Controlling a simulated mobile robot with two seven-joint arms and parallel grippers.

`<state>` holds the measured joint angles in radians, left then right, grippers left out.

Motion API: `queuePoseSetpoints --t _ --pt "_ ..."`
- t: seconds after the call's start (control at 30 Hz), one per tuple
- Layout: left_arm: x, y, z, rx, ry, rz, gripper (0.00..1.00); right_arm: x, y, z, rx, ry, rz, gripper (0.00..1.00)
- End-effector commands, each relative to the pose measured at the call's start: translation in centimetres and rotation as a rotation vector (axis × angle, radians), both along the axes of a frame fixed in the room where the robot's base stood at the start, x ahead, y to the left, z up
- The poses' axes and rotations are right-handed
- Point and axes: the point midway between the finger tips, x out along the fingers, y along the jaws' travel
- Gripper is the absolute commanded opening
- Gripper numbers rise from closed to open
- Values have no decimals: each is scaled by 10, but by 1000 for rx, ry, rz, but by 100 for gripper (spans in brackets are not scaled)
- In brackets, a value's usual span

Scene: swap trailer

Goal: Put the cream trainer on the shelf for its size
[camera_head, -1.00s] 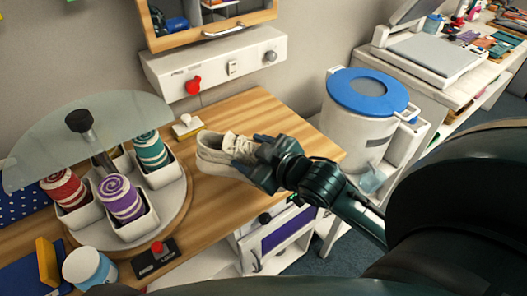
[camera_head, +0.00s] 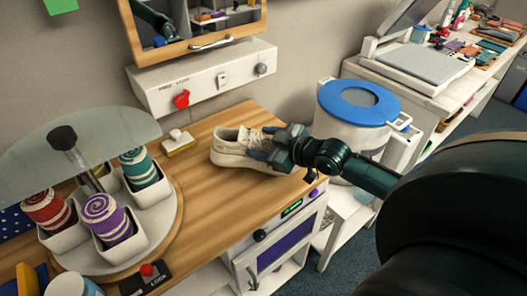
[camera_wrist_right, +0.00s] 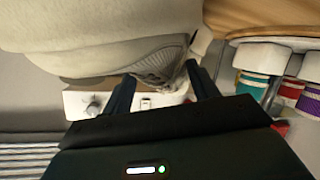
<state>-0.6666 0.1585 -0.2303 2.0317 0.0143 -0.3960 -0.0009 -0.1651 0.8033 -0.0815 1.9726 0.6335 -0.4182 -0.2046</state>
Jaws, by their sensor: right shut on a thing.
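The cream trainer (camera_head: 238,148) is at the right part of the wooden table, toe toward my right gripper (camera_head: 268,145). The gripper is shut on it. In the right wrist view the trainer (camera_wrist_right: 110,35) fills the upper left, with the fingers (camera_wrist_right: 160,88) at its grey-laced part. Whether its sole touches the table I cannot tell. No size mark on it is readable. My left gripper is not in view. No shelf with size labels can be made out.
A turntable (camera_head: 165,230) with white bins of coiled rolls under a glass cover stands left. A blue-lidded white bucket (camera_head: 340,130) stands right, behind my forearm. A wooden-framed cabinet (camera_head: 205,45) hangs above a panel with a red knob (camera_head: 181,99).

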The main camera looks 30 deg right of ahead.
Motion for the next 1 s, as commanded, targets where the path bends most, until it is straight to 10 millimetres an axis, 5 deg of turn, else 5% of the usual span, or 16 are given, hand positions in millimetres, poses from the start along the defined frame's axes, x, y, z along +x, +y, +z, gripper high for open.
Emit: queuePoseSetpoints --t 0.2,0.5,0.53,0.8,1.0 --pt "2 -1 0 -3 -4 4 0 0 0 -28 2 1 -1 30" --pt "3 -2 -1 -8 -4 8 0 0 0 -30 0 -1 0 30" --pt "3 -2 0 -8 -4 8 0 0 0 -30 0 1 1 62" --pt "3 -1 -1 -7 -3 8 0 0 0 -30 0 1 1 82" --pt "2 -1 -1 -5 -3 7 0 0 0 -30 0 1 1 82"
